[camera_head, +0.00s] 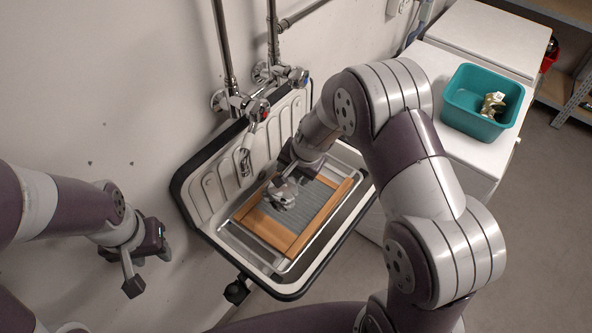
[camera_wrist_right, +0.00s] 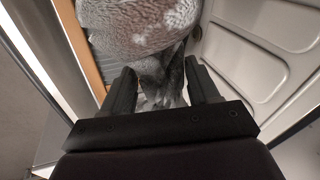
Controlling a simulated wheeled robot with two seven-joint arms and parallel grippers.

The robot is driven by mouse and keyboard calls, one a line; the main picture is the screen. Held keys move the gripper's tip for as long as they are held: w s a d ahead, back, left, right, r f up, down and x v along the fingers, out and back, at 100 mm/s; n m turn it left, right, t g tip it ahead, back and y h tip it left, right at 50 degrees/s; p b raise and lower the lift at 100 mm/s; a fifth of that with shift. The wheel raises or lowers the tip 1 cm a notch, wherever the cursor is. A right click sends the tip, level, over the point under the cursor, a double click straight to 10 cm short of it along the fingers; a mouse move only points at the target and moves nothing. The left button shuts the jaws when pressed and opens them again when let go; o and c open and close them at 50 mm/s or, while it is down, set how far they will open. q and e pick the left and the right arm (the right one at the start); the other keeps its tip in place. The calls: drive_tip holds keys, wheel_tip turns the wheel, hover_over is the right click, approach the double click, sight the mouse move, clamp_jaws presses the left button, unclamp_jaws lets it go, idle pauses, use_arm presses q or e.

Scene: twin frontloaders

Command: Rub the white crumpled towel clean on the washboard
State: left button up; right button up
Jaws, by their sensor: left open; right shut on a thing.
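The white crumpled towel (camera_head: 283,193), with greyish patches, lies against the washboard (camera_head: 272,228), a wood-framed board with a grey ribbed face in the sink. My right gripper (camera_head: 290,180) reaches down over the washboard and is shut on the towel. In the right wrist view the towel (camera_wrist_right: 140,30) bulges out beyond the two fingers (camera_wrist_right: 160,85), and a gathered part sits between them. Whether the towel presses on the ribs is hard to tell. My left gripper (camera_head: 148,264) is open and empty, left of the sink and apart from it.
The sink (camera_head: 190,181) has a dark rim and is mounted at the wall under two taps (camera_head: 257,108). A teal basin (camera_head: 453,108) with a crumpled yellowish item (camera_head: 492,104) stands on a white machine at the right. Shelving stands at the far right.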

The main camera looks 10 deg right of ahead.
wheel_tip(320, 180, down, 2)
drive_tip(key=shift+s+a+f+b, duration=0.1)
drive_tip(key=shift+f+b, duration=0.15)
drive_tip(key=shift+b, duration=0.35)
drive_tip(key=shift+f+b, duration=0.35)
drive_tip(key=shift+f, duration=0.15)
use_arm(q)
wheel_tip(320, 180, down, 7)
drive_tip(key=b, duration=0.3)
drive_tip(key=shift+b, duration=0.4)
use_arm(e)
drive_tip(key=shift+f, duration=2.05)
use_arm(q)
drive_tip(key=shift+f+b, duration=0.35)
drive_tip(key=shift+b, duration=0.05)
use_arm(e)
drive_tip(key=shift+f, duration=0.4)
use_arm(q)
drive_tip(key=shift+f, duration=0.1)
use_arm(e)
drive_tip(key=shift+s+a, duration=0.5)
drive_tip(key=shift+a, duration=0.15)
drive_tip(key=shift+w+d, duration=0.15)
drive_tip(key=shift+w+d, duration=0.8)
drive_tip(key=shift+d, duration=0.25)
